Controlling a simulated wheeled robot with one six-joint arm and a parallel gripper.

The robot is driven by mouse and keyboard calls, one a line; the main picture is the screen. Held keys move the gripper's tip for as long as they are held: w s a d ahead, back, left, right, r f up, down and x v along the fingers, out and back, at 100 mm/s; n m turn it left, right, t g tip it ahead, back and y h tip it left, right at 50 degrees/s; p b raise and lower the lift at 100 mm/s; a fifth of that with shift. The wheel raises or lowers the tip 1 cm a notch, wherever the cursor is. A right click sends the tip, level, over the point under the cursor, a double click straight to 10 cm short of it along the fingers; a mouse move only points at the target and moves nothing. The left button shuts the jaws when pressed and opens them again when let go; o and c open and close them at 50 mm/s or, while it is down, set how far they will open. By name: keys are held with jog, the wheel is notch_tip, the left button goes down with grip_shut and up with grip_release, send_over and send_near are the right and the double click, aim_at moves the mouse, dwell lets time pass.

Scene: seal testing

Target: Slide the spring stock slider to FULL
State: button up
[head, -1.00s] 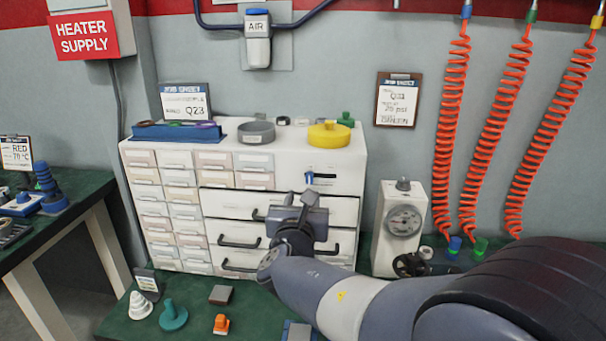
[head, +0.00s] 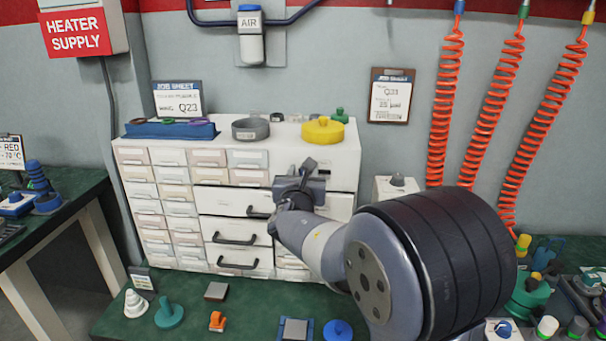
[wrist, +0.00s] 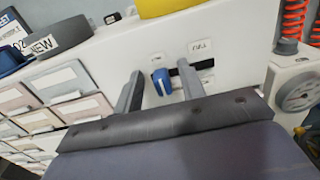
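The spring stock slider (wrist: 160,82) is a small blue knob on the white front panel of the cabinet, at the left part of a short dark slot. A label that appears to read FULL (wrist: 200,48) sits above the slot's right side, and a second small label, too blurred to read, sits above the knob. My gripper (wrist: 160,70) is open, with one finger to each side of the knob and visible gaps between. In the head view my gripper (head: 304,172) is in front of the upper right panel and hides the slider.
The drawer cabinet (head: 222,200) has several drawers with dark handles below my gripper. A yellow round part (head: 323,130) and a grey ring (head: 250,128) lie on its top. A gauge unit (wrist: 292,85) stands just right of the cabinet.

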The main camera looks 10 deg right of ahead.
jog(key=shift+c, duration=0.5)
grip_shut()
